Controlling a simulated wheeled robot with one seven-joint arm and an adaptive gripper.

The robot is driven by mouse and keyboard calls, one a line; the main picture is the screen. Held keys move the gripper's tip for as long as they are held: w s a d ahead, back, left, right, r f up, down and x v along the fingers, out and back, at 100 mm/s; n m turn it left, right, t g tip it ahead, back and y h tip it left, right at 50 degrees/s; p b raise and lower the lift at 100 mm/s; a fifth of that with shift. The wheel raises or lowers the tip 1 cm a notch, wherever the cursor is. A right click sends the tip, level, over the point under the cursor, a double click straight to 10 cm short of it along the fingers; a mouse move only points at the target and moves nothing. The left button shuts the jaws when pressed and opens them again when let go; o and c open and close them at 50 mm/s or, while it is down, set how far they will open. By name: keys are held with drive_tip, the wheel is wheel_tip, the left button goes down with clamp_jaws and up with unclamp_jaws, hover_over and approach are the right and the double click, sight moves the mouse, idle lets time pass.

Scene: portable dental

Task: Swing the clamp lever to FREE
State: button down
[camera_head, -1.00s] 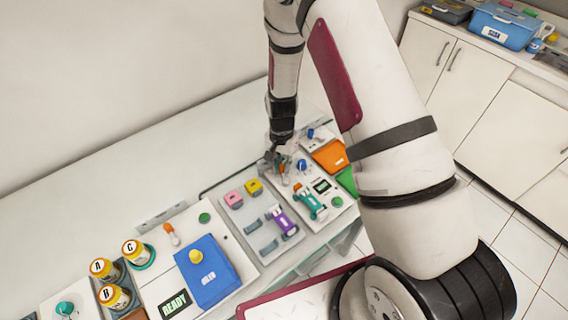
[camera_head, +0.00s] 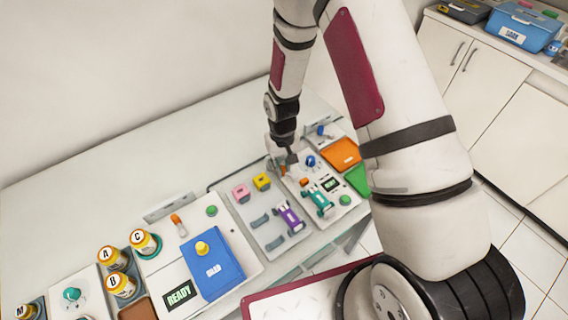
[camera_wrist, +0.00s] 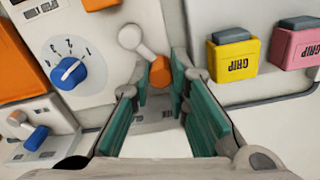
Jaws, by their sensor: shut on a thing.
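A lever with a white arm and an orange end (camera_wrist: 160,71) rises from a light panel in the wrist view, its round pivot up and to the left of the orange end. I take it for the clamp lever; no FREE marking is readable. My gripper (camera_wrist: 165,85) has its teal-padded fingers on either side of the orange end and is shut on it. In the head view my gripper (camera_head: 281,160) is low over the far end of the panel row, and its fingers hide most of the lever.
A blue dial (camera_wrist: 69,72) is left of the lever, with a blue-tipped switch (camera_wrist: 35,138) below it. Yellow (camera_wrist: 231,50) and pink (camera_wrist: 294,43) GRIP blocks are to the right. A teal-and-white device (camera_head: 318,201) and an orange tray (camera_head: 341,153) are nearby in the head view.

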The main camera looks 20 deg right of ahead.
drive_tip(key=shift+s+a+n, duration=0.15)
drive_tip(key=shift+a+n, duration=0.05)
drive_tip(key=shift+n, duration=0.3)
drive_tip(key=c, duration=1.5)
unclamp_jaws()
drive_tip(key=shift+r, duration=0.1)
wheel_tip(320, 180, up, 12)
drive_tip(key=shift+f, duration=0.1)
